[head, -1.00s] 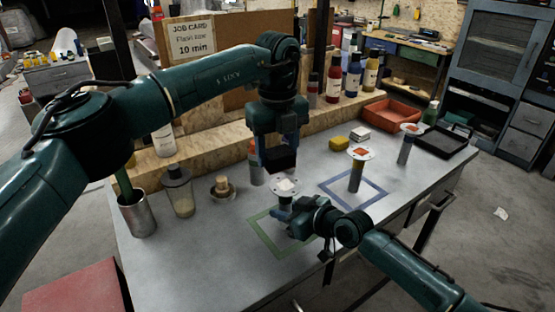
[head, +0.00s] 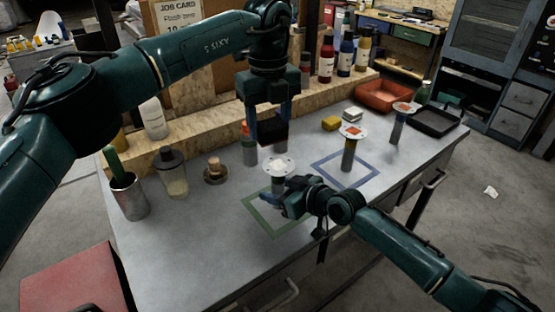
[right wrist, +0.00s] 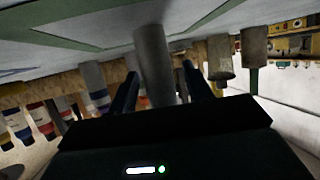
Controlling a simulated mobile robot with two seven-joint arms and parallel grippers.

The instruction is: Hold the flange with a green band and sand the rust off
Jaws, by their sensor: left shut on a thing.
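A white round flange (head: 279,167) stands upright on a grey pipe inside the green square outline (head: 250,205); I see no rust on its top, and no green band can be made out. My right gripper (head: 282,198) is at its pipe; in the right wrist view the fingers straddle a grey pipe (right wrist: 154,65) with slight gaps, so it looks open. My left gripper (head: 267,120) is shut on a dark block (head: 274,133) above and slightly left of the flange, apart from it. Two other flanges show orange patches: one by the blue square (head: 352,132), one farther right (head: 406,108).
A metal cup (head: 131,200), a jar (head: 174,178) and a small wooden-topped dish (head: 215,173) stand left. The front left table top is clear.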

